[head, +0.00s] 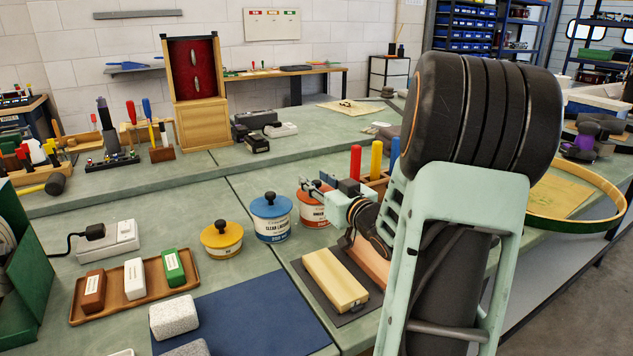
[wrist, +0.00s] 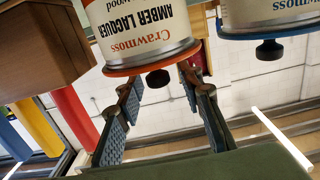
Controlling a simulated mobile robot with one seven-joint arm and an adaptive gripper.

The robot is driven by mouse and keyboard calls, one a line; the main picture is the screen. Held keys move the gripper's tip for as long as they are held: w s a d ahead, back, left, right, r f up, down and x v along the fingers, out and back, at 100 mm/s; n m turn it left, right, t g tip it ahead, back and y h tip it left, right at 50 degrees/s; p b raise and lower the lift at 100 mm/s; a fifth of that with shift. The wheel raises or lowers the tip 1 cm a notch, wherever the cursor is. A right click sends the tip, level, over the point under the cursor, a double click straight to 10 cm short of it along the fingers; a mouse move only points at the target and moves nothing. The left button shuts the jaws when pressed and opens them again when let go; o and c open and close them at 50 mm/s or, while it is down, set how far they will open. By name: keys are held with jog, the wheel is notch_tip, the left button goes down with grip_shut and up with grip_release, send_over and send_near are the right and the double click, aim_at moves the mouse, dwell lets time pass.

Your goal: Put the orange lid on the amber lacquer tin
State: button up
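The amber lacquer tin (head: 311,213) is a cream tin on the green bench, right of the blue-lidded tin. It shows upside down in the wrist view (wrist: 135,30). The orange lid (head: 318,189) sits on its top and looks level, though my gripper partly hides it in the head view. The lid's orange rim (wrist: 150,64) and dark knob (wrist: 157,78) show in the wrist view. My gripper (head: 308,187) reaches in from the right at lid height. Its fingers (wrist: 160,81) are open, one on each side of the knob, with visible gaps.
A blue-lidded clear lacquer tin (head: 271,219) stands close left, and a yellow-lidded tin (head: 222,240) farther left. A rack (head: 376,182) with red, yellow and blue handles stands just behind to the right. A wooden block (head: 335,278) lies in front.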

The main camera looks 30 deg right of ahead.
jog(key=s+p, duration=0.1)
jog(key=s, duration=1.1)
jog(key=shift+a+r, duration=0.3)
jog(key=shift+a, duration=0.05)
